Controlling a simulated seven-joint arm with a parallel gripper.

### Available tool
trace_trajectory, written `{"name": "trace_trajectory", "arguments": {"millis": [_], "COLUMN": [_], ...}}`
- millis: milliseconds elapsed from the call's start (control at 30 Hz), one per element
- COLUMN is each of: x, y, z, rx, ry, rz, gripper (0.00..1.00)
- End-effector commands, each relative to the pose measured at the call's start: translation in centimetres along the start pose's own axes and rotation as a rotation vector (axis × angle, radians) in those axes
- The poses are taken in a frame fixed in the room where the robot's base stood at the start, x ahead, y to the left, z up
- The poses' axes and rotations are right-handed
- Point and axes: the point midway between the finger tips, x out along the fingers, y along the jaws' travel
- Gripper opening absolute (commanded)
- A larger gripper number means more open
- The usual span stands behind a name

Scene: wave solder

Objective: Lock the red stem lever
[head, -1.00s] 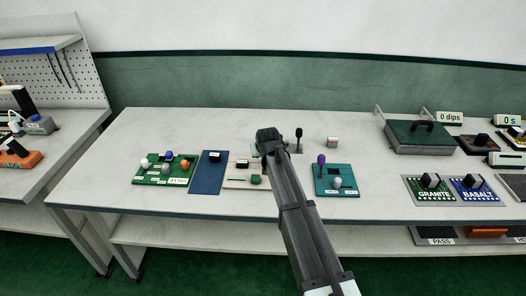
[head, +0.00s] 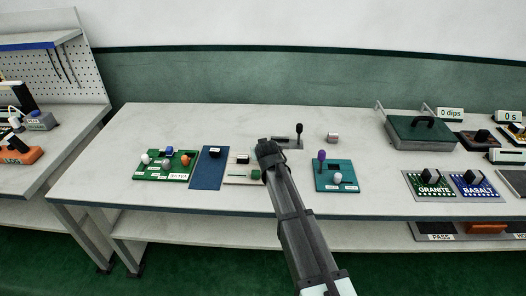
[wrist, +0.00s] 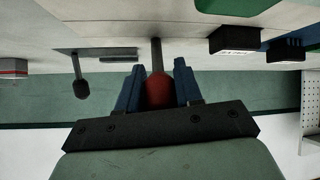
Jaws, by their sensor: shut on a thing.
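The red stem lever shows in the wrist view as a red knob (wrist: 159,90) on a thin grey stem. The wrist picture is upside down, so the stem meets the bench at the top. My gripper (wrist: 159,92) has its two blue fingers on either side of the knob, shut on it. In the head view my gripper (head: 268,148) is over the pale panel (head: 235,179) at the middle of the bench. My gripper and arm hide the red lever there.
A black-knobbed lever (head: 299,129) stands close behind, to the right. A small pink-and-white block (head: 332,138) and a teal board with a purple knob (head: 321,156) lie further right. A blue mat (head: 207,177) and a green board (head: 150,176) lie left.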

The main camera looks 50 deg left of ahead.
Motion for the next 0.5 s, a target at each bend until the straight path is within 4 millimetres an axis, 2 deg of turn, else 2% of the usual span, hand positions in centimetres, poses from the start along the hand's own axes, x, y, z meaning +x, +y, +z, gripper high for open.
{"name": "trace_trajectory", "arguments": {"millis": [33,233,500], "x": [0.05,0.02,-0.14], "y": [-0.04,-0.03,-0.01], "z": [0.09,0.07,0.07], "rx": [-0.001,-0.001,-0.001], "ry": [-0.001,-0.002,-0.002], "rz": [0.000,0.000,0.000], "gripper": [0.38,0.56,0.56]}}
